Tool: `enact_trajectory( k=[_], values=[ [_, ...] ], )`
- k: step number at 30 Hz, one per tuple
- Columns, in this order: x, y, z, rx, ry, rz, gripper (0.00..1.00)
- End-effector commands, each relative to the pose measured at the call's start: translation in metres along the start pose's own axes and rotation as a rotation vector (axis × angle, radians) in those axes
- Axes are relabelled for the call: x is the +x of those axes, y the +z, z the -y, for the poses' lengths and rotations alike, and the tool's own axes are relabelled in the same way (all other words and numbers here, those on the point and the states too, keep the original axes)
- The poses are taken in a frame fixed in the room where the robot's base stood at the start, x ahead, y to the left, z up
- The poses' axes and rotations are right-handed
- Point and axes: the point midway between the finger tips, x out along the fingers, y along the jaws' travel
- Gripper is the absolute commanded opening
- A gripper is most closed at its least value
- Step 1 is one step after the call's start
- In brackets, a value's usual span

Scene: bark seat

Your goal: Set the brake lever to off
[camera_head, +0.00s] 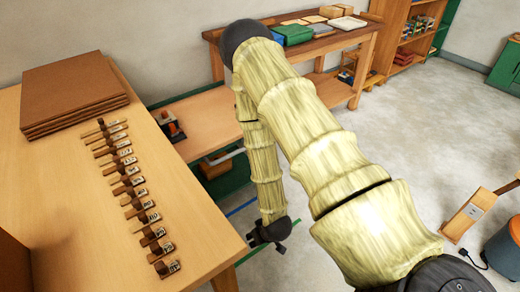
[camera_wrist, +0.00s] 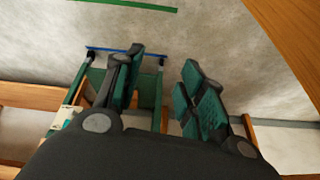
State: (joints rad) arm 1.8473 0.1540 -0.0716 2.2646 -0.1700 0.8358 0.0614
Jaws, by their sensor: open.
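I cannot make out a brake lever for certain in either view. My gripper (camera_head: 270,235) hangs low at the end of my arm, right of the long wooden table, and is small and dark there. In the wrist view my gripper (camera_wrist: 164,62) is open, with two dark fingers with green pads apart and nothing between them. A green frame (camera_wrist: 147,98) with dark feet or wheels lies behind and beside the left finger. Part of it is hidden by that finger and the gripper body. No contact with it can be made out.
The wooden table (camera_head: 70,200) at left bears a row of stamp-like tools (camera_head: 127,170) and stacked brown boards (camera_head: 75,95). A workbench (camera_head: 330,42) stands behind my arm. A wooden box (camera_head: 468,212) with a cord is at right. The grey floor (camera_head: 400,125) between is mostly clear.

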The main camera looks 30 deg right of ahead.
Motion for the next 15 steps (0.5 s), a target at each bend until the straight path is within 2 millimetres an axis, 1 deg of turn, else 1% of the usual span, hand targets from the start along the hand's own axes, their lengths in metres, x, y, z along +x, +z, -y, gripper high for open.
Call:
enact_trajectory(
  k=[1,3,9,15],
  values=[
    [0.025,-0.011,-0.009,0.005,-0.002,-0.042,0.4],
    [0.043,-0.032,-0.018,0.006,-0.008,-0.098,0.4],
    [0.086,-0.088,-0.048,0.009,-0.023,-0.252,0.4],
    [0.119,-0.142,-0.08,0.003,-0.037,-0.404,0.4]
  ],
)
